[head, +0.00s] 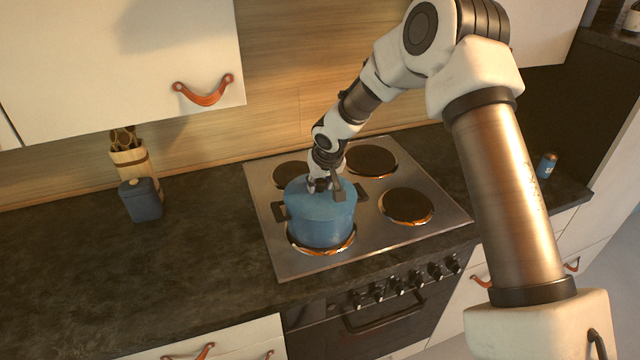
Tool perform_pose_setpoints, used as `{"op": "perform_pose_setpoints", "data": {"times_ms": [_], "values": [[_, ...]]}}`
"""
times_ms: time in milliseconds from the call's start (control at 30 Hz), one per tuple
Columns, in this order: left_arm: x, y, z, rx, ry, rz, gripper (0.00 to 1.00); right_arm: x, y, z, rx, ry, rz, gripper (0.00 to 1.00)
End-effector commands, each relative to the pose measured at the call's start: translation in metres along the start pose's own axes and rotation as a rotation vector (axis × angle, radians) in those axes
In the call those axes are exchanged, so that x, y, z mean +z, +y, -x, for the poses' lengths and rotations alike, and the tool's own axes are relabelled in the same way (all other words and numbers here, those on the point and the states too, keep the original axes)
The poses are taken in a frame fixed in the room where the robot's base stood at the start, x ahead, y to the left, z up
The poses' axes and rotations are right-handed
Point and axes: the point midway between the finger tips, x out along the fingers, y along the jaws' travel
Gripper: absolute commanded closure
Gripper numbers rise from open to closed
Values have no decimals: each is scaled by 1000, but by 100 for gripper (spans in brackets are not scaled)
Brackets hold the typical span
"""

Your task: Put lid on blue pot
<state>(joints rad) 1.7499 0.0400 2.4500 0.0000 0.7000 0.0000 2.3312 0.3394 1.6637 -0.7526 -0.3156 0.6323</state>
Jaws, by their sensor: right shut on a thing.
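The blue pot (322,232) stands upright on the front left burner of the stove, with dark side handles. The blue lid (308,203) is at the pot's top and covers its opening from this view. I cannot tell whether it is fully seated on the rim. My right gripper (325,187) points down over the lid's middle and is shut on the lid, likely at its knob, which the fingers hide. My left gripper is not in view.
The steel cooktop (290,265) has three other bare burners. A dark blue canister (141,200) and a utensil holder (134,163) stand at the left. A small blue shaker (546,165) stands at the right. The dark counter (190,260) left of the stove is clear.

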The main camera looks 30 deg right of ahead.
Motion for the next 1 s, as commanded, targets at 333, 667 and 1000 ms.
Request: {"op": "perform_pose_setpoints", "data": {"times_ms": [333,667,1000], "values": [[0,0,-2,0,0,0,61,0,0,0,0,1,0,100],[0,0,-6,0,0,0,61,1,0,0,0,0,0,100],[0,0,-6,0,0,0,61,1,0,0,0,0,0,37]]}}
